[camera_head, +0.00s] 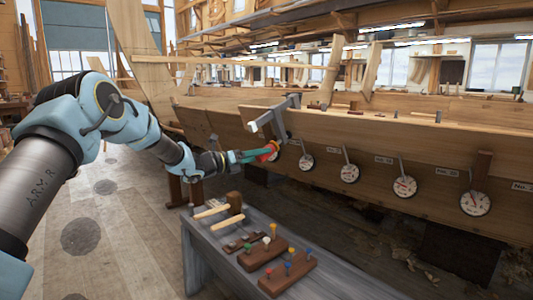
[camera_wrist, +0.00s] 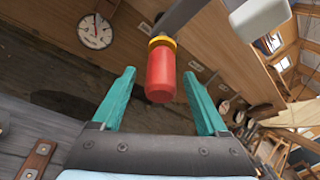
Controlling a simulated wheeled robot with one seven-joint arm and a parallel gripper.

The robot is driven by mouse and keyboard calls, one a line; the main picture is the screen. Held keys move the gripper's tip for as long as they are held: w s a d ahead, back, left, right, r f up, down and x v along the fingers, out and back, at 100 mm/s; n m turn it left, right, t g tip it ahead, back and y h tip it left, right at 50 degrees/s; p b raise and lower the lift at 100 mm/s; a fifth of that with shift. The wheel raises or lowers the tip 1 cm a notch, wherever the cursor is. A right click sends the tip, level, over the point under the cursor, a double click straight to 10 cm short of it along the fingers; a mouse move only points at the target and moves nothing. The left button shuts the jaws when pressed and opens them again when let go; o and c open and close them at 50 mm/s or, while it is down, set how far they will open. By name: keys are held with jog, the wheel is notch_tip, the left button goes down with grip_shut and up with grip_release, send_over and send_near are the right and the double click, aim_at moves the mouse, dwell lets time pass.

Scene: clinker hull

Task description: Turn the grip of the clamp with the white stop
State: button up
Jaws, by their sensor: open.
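A grey metal clamp (camera_head: 284,118) is fixed over the upper plank edge of the hull. Its grip (camera_wrist: 161,76) is a red cylinder with a yellow collar, and it also shows in the head view (camera_head: 270,152). A pale, whitish block (camera_wrist: 262,16) on the clamp, probably its white stop, is at the upper right of the wrist view. My gripper (camera_wrist: 159,73) is open, its teal fingers on either side of the red grip. Gaps show on both sides, so neither finger appears to touch it. In the head view my gripper (camera_head: 254,154) reaches the grip from the left.
Round white dials (camera_head: 349,173) hang in a row along the hull planking (camera_head: 430,200). A grey bench (camera_head: 205,240) stands below, with a mallet (camera_head: 234,203) and wooden blocks holding coloured pegs (camera_head: 264,252). The floor at left is clear.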

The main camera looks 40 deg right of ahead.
jog(key=shift+x, duration=2.35)
jog(key=shift+s, duration=0.1)
grip_shut()
